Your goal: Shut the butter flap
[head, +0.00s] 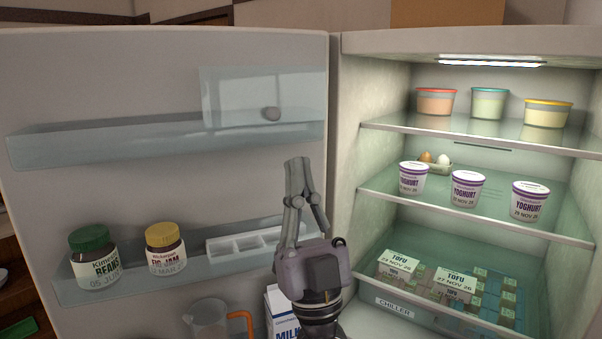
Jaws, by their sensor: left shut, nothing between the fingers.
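The butter flap (235,92) is a clear, pale panel at the right end of the upper door shelf. My left gripper (298,164) is shut and empty, pointing up in front of the door. In the picture its fingertips are below the flap and a little right of the knob, apart from both. My right gripper is not in view.
The upper door shelf (90,143) is otherwise empty. The lower door shelf holds a beans jar (93,258), a jam jar (165,249) and a white tray (246,242). A jug (207,319) and milk carton (282,315) stand below. The fridge shelves (480,210) at right hold yoghurt, tubs, eggs and tofu.

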